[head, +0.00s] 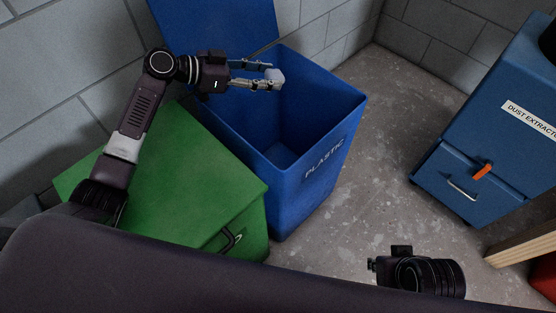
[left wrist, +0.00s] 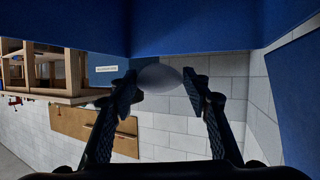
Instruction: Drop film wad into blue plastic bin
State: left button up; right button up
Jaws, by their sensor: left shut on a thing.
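A small pale film wad (head: 276,77) sits between the fingertips of my left gripper (head: 270,79). The gripper is shut on it, and in the left wrist view the wad (left wrist: 160,77) shows grey between the two dark fingers. The blue plastic bin (head: 331,167) is marked PLASTIC and its lid (head: 225,22) stands open at the back. The wad appears over the far part of the bin's opening; its height above the rim is hard to tell. My right gripper (head: 383,266) shows only in part at the lower right, with its fingers not clear.
A green bin (head: 165,180) with a closed lid stands left of the blue bin, under my left arm. A blue dust extractor (head: 480,150) with an orange latch stands at the right. Grey block walls rise behind. Concrete floor (head: 390,100) lies bare between bin and extractor.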

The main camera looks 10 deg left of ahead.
pick_arm(q)
jog(key=o, duration=0.9)
jog(key=v, duration=1.2)
